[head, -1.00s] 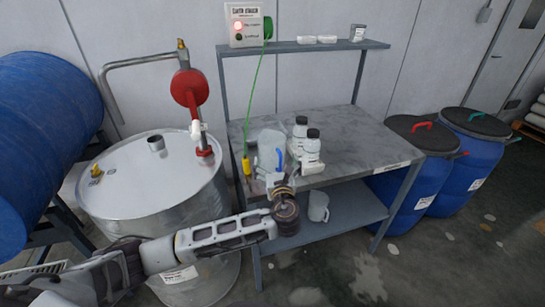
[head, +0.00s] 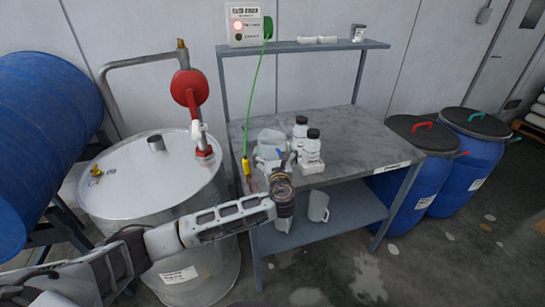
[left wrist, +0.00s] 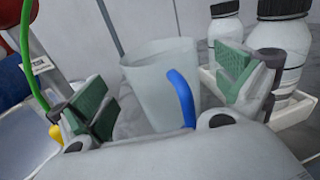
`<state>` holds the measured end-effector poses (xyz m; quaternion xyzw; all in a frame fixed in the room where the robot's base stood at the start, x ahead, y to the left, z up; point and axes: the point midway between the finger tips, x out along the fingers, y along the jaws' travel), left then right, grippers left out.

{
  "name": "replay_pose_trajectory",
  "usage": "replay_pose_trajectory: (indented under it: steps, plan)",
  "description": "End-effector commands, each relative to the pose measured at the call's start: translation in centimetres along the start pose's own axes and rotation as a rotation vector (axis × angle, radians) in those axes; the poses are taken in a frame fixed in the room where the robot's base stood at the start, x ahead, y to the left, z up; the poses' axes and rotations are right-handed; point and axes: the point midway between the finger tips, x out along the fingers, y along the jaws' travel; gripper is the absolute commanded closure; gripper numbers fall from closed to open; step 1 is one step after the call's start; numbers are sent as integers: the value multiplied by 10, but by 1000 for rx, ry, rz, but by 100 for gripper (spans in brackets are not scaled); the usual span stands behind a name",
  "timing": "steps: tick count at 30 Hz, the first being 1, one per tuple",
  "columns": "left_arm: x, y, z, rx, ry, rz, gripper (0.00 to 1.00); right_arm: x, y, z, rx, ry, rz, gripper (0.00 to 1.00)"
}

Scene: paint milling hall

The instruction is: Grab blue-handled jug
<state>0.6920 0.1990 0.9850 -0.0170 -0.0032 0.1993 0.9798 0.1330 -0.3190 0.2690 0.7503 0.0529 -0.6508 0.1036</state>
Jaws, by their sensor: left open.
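The jug (head: 270,140) is translucent and pale and stands upright on the grey bench top (head: 365,140). Its blue handle (head: 281,153) is on the near side, partly hidden by my gripper. In the left wrist view the jug (left wrist: 150,75) and the handle (left wrist: 183,98) lie straight ahead, between my finger pads. My left gripper (head: 277,163) is open, just in front of the jug; its green-padded fingers (left wrist: 165,95) are spread on either side of the handle, with no clear contact. My right gripper is not in view.
Two black-capped bottles (head: 312,147) stand in a white tray (head: 313,168) close right of the jug. A green cable (head: 252,100) hangs to a yellow clamp (head: 246,166) on the left. A steel drum (head: 120,190) stands left of the bench. The bench's right part is clear.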

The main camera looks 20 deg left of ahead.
Motion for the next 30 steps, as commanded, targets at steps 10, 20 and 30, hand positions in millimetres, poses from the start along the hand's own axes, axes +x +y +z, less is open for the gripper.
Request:
replay_pose_trajectory:
  steps: [10,20,30]
  plan:
    - [35,1,2,1,-1,2,0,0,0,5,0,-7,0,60]
    - [48,1,1,0,0,0,0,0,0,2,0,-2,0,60]
    - [48,1,1,0,0,1,0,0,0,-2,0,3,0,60]
